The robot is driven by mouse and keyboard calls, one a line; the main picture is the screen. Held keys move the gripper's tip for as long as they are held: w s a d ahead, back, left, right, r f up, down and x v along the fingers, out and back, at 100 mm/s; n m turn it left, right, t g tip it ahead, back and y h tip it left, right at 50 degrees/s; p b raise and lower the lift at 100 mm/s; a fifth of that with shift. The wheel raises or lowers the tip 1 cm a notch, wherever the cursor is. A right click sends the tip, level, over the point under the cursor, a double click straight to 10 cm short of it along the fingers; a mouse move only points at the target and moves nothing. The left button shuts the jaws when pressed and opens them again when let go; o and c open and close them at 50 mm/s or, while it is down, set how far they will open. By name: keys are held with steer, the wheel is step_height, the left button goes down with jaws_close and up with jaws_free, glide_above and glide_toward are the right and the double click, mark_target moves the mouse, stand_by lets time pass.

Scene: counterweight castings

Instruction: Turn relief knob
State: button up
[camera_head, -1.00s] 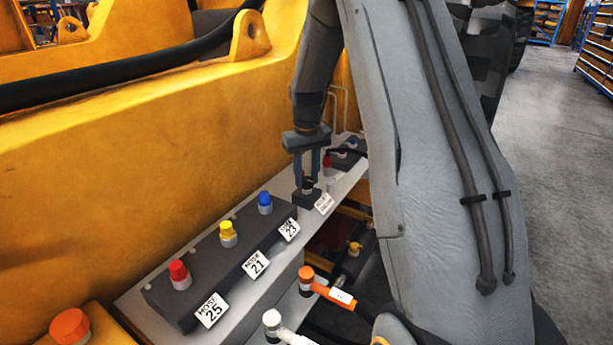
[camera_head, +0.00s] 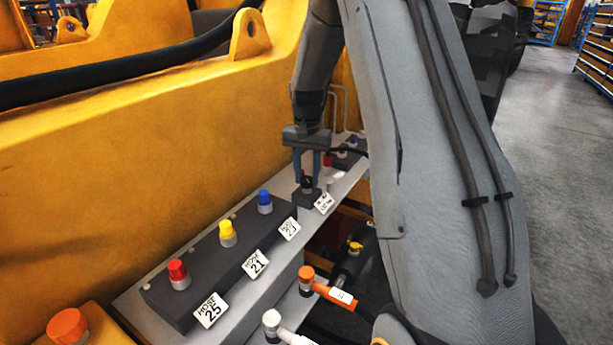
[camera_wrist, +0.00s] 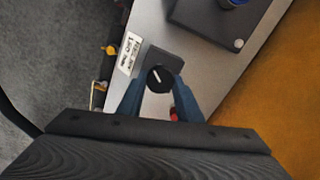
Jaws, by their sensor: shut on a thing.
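The relief knob (camera_wrist: 159,78) is a round black knob with a white pointer line, on a small dark block (camera_wrist: 163,57) beside a white label (camera_wrist: 128,53). In the wrist view the pointer line is tilted off the block's edges. My gripper (camera_wrist: 158,84) has its blue fingers on both sides of the knob, shut on it. In the head view my gripper (camera_head: 307,178) reaches down to the block from above, and the fingers partly hide the knob.
On the grey ledge, a dark manifold bears red (camera_head: 178,271), yellow (camera_head: 227,231) and blue (camera_head: 264,199) caps with numbered tags. A small red part (camera_head: 327,160) stands close behind my gripper. Orange (camera_head: 325,290) and white hose ends are at the front. A yellow wall rises at left.

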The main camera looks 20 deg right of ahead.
mark_target(307, 179)
steer(key=m, duration=0.6)
steer(key=shift+w+r+m, duration=0.1)
steer(key=shift+m, duration=0.2)
steer(key=m, duration=0.5)
steer(key=shift+d+b, duration=0.1)
steer(key=shift+b, duration=0.3)
steer(key=o, duration=1)
steer(key=shift+o, duration=0.2)
steer(key=shift+r+b, duration=1.1)
steer(key=shift+r, duration=2.8)
